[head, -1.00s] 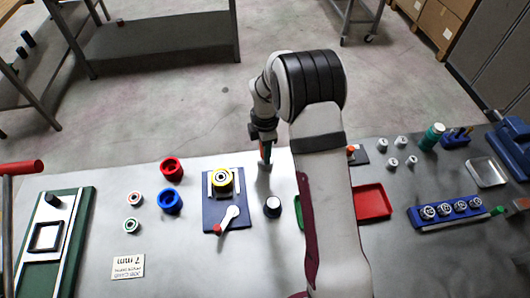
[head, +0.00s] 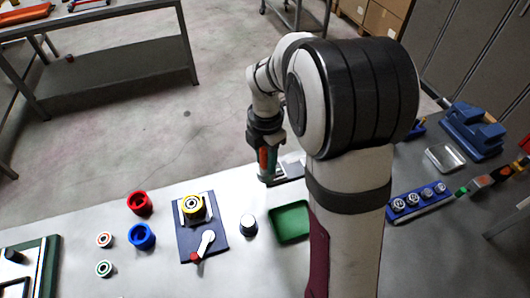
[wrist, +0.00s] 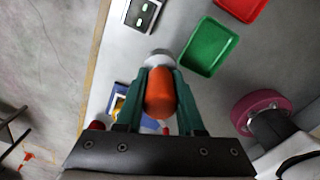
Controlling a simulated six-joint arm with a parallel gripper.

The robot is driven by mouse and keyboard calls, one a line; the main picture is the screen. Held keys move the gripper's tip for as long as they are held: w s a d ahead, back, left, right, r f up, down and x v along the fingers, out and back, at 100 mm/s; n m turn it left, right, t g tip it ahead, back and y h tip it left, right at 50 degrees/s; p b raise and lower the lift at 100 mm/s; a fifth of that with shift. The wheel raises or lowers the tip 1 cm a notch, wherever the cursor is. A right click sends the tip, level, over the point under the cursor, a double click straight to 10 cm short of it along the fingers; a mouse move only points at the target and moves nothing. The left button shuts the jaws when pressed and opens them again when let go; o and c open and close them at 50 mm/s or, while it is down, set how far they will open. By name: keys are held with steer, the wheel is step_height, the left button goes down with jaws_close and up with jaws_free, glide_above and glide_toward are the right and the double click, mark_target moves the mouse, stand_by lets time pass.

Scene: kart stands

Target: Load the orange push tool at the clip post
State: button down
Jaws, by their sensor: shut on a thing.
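The orange push tool (wrist: 160,93) is between the two teal fingers of my gripper (wrist: 161,78) in the wrist view, and the fingers are shut on it. In the head view my gripper (head: 267,158) points down at the table's back edge, with a strip of the orange tool (head: 263,160) showing between the fingers. A pale grey round piece (wrist: 158,57), likely the clip post, shows just beyond the tool's far end. Whether tool and post touch is hidden.
A blue plate (head: 187,246) bears a yellow ring part (head: 193,206) and a red-tipped lever. Red (head: 139,203) and blue (head: 142,236) cups stand further left. My arm hides part of the table's right side.

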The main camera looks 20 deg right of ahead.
steer(key=s+a+n, duration=0.6)
steer(key=s+a, duration=0.1)
steer(key=shift+n, duration=0.3)
steer(key=shift+s+a+f, duration=0.1)
steer(key=shift+f, duration=2.8)
steer(key=shift+f, duration=0.6)
step_height(320, 180, up, 7)
